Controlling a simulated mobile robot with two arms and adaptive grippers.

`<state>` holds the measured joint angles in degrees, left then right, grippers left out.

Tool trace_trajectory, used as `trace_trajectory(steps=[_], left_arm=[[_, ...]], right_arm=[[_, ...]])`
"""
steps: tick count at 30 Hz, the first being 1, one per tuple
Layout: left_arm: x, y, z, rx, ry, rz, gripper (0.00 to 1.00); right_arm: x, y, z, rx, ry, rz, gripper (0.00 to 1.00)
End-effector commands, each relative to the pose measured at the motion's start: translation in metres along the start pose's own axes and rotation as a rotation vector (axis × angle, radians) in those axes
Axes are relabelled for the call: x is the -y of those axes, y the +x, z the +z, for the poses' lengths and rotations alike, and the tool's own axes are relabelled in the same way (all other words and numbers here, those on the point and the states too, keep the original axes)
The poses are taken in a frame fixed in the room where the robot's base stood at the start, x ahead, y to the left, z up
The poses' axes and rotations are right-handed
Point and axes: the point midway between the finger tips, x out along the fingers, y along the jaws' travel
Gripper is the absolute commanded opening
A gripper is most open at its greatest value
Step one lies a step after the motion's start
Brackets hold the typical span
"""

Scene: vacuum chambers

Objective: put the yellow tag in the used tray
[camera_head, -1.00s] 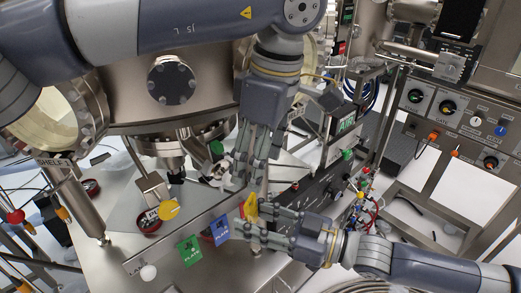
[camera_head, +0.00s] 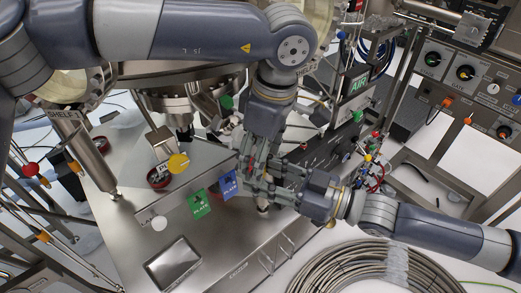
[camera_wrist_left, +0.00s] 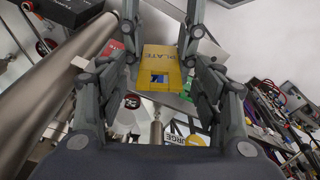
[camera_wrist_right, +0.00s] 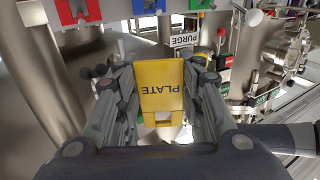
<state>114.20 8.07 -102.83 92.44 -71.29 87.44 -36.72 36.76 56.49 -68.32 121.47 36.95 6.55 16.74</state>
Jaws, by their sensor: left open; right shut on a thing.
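The yellow tag (camera_wrist_right: 160,85), marked PLATE, is between the fingers of my right gripper (camera_wrist_right: 156,68), which is shut on it. The tag (camera_wrist_left: 161,72) also lies between the spread fingers of my left gripper (camera_wrist_left: 160,32), which is open. In the head view my left gripper (camera_head: 258,155) points down and my right gripper (camera_head: 250,178) comes in from the right; their fingers overlap and hide the tag. A shallow rectangular metal tray (camera_head: 150,270) sits at the bench front, apart from both grippers; I cannot read a "used" label on it.
Green (camera_head: 201,204) and blue (camera_head: 229,184) tags hang at a panel left of the grippers. A yellow disc (camera_head: 178,163) is near a red-rimmed round container (camera_head: 158,178). A hose coil (camera_head: 350,268) lies at front right. Bare bench metal (camera_head: 220,245) lies right of the tray.

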Motion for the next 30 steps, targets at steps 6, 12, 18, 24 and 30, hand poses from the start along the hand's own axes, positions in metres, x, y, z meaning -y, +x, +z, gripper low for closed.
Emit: trace_trajectory(steps=[6, 12, 18, 24, 30], left_arm=[[0.0, 0.0, 0.0, 0.0, 0.0, 0.0, 0.18], [0.0, 0.0, 0.0, 0.0, 0.0, -0.001, 0.14], [0.0, 0.0, 0.0, 0.0, 0.0, -0.001, 0.14], [0.0, 0.0, 0.0, 0.0, 0.0, 0.0, 0.14], [0.0, 0.0, 0.0, 0.0, 0.0, 0.0, 0.14]], right_arm=[[0.0, 0.0, 0.0, 0.0, 0.0, 0.0, 0.18], [0.0, 0.0, 0.0, 0.0, 0.0, 0.0, 0.56], [0.0, 0.0, 0.0, 0.0, 0.0, 0.0, 0.59], [0.0, -0.002, 0.0, 0.001, -0.001, 0.001, 0.59], [-0.001, -0.022, 0.001, 0.004, -0.003, 0.003, 0.59]])
